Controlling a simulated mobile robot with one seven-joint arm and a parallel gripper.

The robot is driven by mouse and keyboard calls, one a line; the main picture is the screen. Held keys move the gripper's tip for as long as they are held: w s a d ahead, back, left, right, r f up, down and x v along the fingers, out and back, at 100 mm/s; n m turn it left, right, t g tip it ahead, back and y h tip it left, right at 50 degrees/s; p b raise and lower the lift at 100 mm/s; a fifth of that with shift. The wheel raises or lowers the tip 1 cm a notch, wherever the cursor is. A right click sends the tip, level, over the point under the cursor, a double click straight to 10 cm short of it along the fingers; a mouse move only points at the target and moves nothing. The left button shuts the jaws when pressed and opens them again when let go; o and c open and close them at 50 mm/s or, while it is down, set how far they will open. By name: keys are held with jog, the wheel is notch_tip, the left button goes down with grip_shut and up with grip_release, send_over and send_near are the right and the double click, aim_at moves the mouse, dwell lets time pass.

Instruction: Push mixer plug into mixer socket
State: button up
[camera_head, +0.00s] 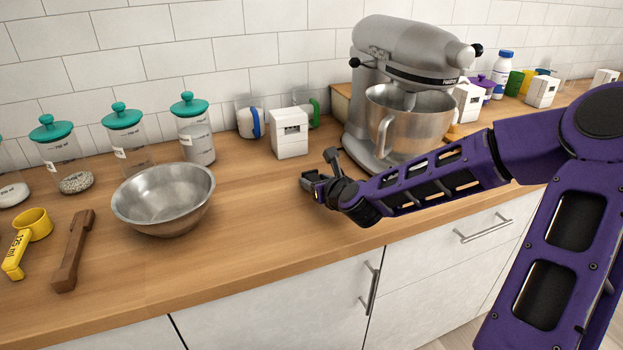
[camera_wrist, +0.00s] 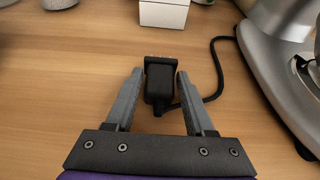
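The black mixer plug (camera_wrist: 160,84) is between the fingertips of my gripper (camera_wrist: 160,76) in the wrist view, over the wooden counter, with its end facing a white box. My gripper is open, with a narrow gap on each side of the plug. The plug's cable (camera_wrist: 216,72) curves right towards the mixer (camera_wrist: 275,60). In the head view my gripper (camera_head: 318,184) is low over the counter, left of the grey mixer (camera_head: 405,50); the plug cannot be made out there. A white box (camera_head: 290,132), probably a socket, stands behind my gripper; its lower part shows in the wrist view (camera_wrist: 163,14).
A metal bowl (camera_head: 165,198) stands left of my gripper. Teal-lidded jars (camera_head: 195,135), a wooden piece (camera_head: 73,250) and a yellow scoop (camera_head: 35,225) are further left. More white boxes (camera_head: 542,90) stand right of the mixer. The counter between bowl and gripper is clear.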

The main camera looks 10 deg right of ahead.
aim_at(316, 180)
grip_shut()
jog(key=shift+r, duration=0.2)
jog(key=shift+r+p, duration=2.35)
jog(key=shift+p, duration=0.1)
